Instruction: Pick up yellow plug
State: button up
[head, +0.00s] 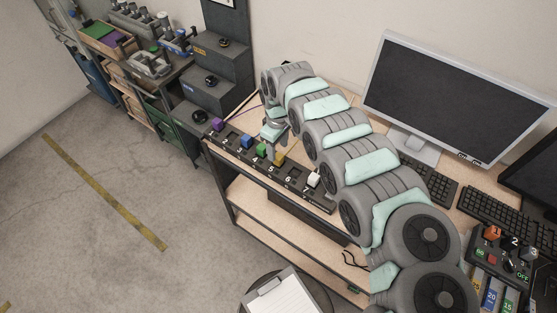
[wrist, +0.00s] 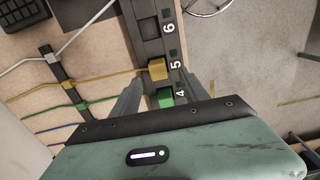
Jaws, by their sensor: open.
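The yellow plug (wrist: 157,70) sits in the black socket strip beside the number 5, with a yellow cable running off to the left in the wrist view. In the head view the yellow plug (head: 280,159) shows just below my gripper (head: 274,138). In the wrist view my gripper (wrist: 163,80) is open and empty, its two fingers apart on either side of the strip. The yellow plug lies near the fingertips; whether it is level with them I cannot tell. The green plug (wrist: 165,98), beside number 4, also shows between the fingers.
The strip (head: 298,178) runs along the table's front edge. It also holds a blue plug (head: 246,141), a purple plug (head: 216,125) and a white plug (head: 314,180). Socket 6 (wrist: 148,28) looks empty. A monitor (head: 455,90) and keyboards stand to the right.

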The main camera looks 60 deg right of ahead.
aim_at(279, 156)
jog(key=shift+f, duration=2.35)
jog(key=shift+d+f, duration=0.15)
jog(key=shift+f, duration=0.45)
jog(key=shift+c, duration=0.5)
grip_shut()
